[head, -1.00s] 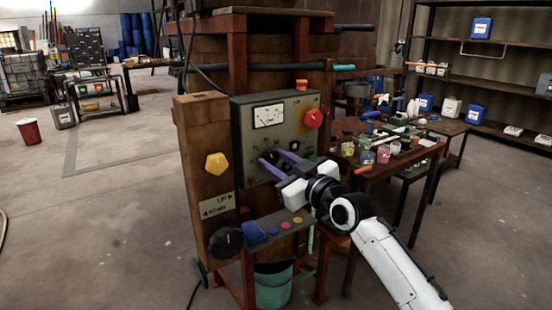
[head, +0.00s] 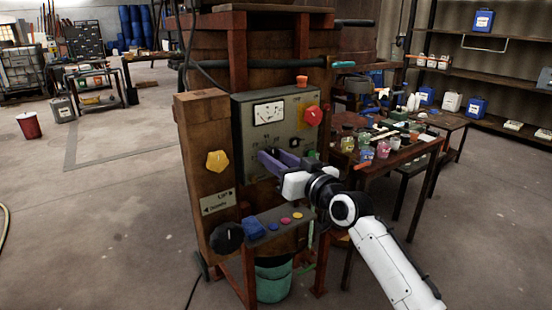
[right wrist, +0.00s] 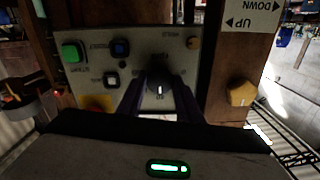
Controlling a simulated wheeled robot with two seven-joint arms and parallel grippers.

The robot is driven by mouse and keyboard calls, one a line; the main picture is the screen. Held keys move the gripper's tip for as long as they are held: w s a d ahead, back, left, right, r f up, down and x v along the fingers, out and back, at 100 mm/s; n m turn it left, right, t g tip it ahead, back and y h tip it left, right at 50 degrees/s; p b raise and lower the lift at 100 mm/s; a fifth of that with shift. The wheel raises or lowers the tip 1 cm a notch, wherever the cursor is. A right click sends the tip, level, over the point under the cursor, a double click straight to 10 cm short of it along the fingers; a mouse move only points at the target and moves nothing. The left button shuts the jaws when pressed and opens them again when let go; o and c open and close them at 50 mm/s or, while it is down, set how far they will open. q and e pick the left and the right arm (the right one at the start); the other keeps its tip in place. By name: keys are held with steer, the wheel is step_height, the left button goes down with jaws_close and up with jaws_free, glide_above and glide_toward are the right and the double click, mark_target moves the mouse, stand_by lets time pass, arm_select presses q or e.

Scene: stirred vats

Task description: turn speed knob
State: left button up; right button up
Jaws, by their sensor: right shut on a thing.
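A grey control panel (head: 242,142) is fixed to the front of the wooden vat stand. My right gripper (head: 271,156), with purple fingers, is at the lower part of this panel. In the right wrist view, the panel (right wrist: 200,60) appears upside down. There, a round black knob (right wrist: 160,77) with a white pointer mark sits between the two fingers, and the gripper is shut on it. Its lettering is too small to read surely. In the head view the fingers hide most of this knob. My left gripper is not in view.
A yellow knob (head: 216,161) and a black knob (head: 228,237) are on the left. A crowded table (head: 400,158) stands to the right. Open floor lies at left.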

steer(key=o, duration=1)
steer(key=shift+o, duration=0.2)
steer(key=shift+s, duration=0.1)
steer(key=v, duration=1)
steer(key=shift+d, duration=0.1)
